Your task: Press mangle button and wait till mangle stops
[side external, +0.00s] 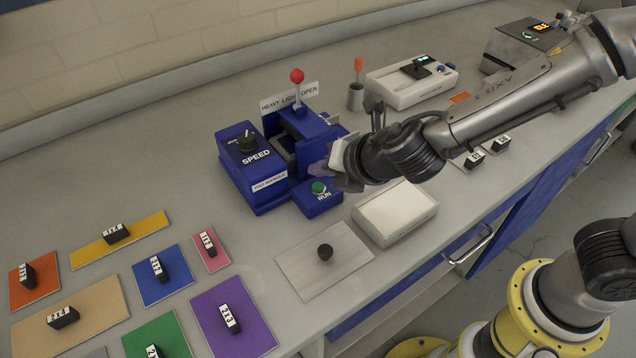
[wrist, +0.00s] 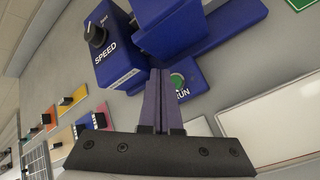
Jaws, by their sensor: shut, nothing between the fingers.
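The blue mangle (side external: 268,172) stands on the bench in the middle of the side view, with a SPEED knob (side external: 247,141) and a red-topped lever (side external: 297,77). Its green RUN button (side external: 319,187) sits on a low blue box at the front right. My gripper (side external: 322,170) is shut and empty, close above the RUN box. In the wrist view its fingers (wrist: 160,72) are together, pointing at the mangle. I cannot tell whether they touch the button.
A white tray (side external: 395,212) lies right of the RUN box. A grey plate with a black knob (side external: 325,252) lies in front. Coloured plates with labelled handles, such as the purple one (side external: 233,316), fill the lower left. A white device (side external: 411,82) stands behind my arm.

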